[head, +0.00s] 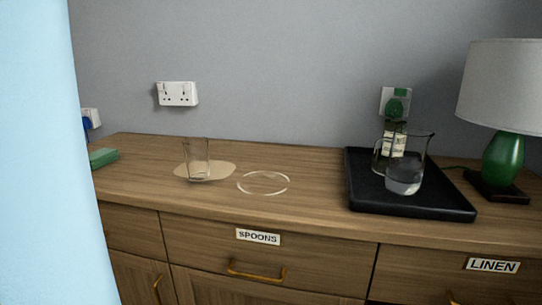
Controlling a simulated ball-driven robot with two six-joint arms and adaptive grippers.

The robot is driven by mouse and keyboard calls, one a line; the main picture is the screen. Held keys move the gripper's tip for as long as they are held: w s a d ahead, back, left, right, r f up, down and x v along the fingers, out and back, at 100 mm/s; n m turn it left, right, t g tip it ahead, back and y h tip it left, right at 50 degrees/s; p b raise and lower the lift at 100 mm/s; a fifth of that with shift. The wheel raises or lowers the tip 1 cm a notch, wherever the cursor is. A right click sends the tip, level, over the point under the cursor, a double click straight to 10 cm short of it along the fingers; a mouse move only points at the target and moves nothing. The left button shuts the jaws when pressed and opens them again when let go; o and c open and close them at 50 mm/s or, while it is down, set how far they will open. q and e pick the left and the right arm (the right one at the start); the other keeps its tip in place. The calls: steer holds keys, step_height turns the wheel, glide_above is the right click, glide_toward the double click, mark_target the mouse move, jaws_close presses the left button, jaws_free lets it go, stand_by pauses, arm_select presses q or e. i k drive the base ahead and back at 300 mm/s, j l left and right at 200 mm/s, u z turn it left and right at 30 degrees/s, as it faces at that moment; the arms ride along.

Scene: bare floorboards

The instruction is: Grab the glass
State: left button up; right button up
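A clear drinking glass (197,162) stands upright on the wooden sideboard, left of the middle in the head view. It stands on a pale tan patch or mat (223,173), and I cannot tell which. The glass looks empty or nearly so. A clear glass jug (405,177) with some liquid stands on a black tray (448,208) at the right. Neither of my grippers is in view.
A pale ring (264,193) lies right of the glass. Behind the jug are a labelled bottle (394,145) and a green plug. A lamp (503,158) stands far right, a green block (104,158) far left. A light blue surface (35,150) blocks the left edge.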

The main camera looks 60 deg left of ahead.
mark_target(195, 148)
steer(key=u, duration=2.3)
